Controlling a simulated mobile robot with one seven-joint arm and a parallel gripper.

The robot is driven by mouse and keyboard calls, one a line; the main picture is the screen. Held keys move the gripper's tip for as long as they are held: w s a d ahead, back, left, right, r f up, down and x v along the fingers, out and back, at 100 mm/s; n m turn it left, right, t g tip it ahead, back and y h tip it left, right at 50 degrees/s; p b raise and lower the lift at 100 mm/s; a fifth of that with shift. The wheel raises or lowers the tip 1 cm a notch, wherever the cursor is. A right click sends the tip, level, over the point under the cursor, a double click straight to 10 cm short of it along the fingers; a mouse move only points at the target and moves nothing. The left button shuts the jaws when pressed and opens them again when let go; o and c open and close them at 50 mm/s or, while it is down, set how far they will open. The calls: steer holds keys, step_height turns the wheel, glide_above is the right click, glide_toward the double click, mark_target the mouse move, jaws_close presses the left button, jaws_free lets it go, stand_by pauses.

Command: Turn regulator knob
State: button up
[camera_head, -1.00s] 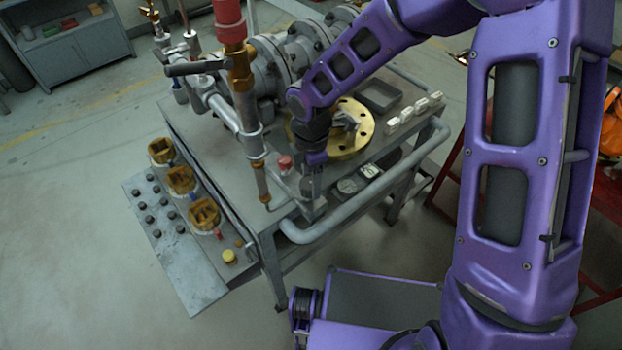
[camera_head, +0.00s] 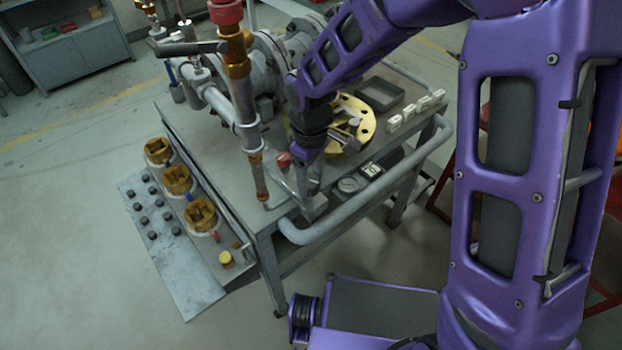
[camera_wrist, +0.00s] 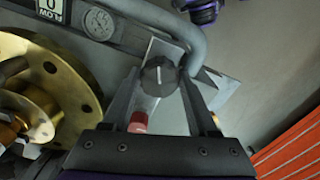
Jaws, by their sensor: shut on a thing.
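The regulator knob (camera_wrist: 159,75) is dark and round with a white pointer line, and shows in the wrist view. It sits on a pale block at the edge of the bench. My gripper (camera_wrist: 160,82) has one finger on each side of the knob and is shut on it. In the head view, my gripper (camera_head: 309,182) points down at the bench's front corner, by the grey rail. The knob is hidden there behind the gripper.
A red cap (camera_head: 284,160) stands close to my gripper. Upright pipework (camera_head: 247,125) stands to its left. A brass flange (camera_head: 356,135), a pressure gauge (camera_head: 349,184) and a bent grey rail (camera_head: 372,205) are to the right. Open floor lies in front.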

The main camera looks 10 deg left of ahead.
mark_target(309, 181)
steer(key=m+b, duration=0.2)
steer(key=m, duration=0.4)
steer(key=shift+s+a+f+m, duration=0.1)
steer(key=shift+m, duration=0.2)
steer(key=m+b, duration=0.1)
steer(key=m, duration=0.4)
steer(key=shift+m, duration=0.3)
steer(key=o, duration=1.4)
steer(key=shift+c, duration=0.2)
step_height(309, 181, up, 18)
steer(key=p, duration=0.2)
steer(key=shift+f+p, duration=0.2)
steer(key=shift+p, duration=0.2)
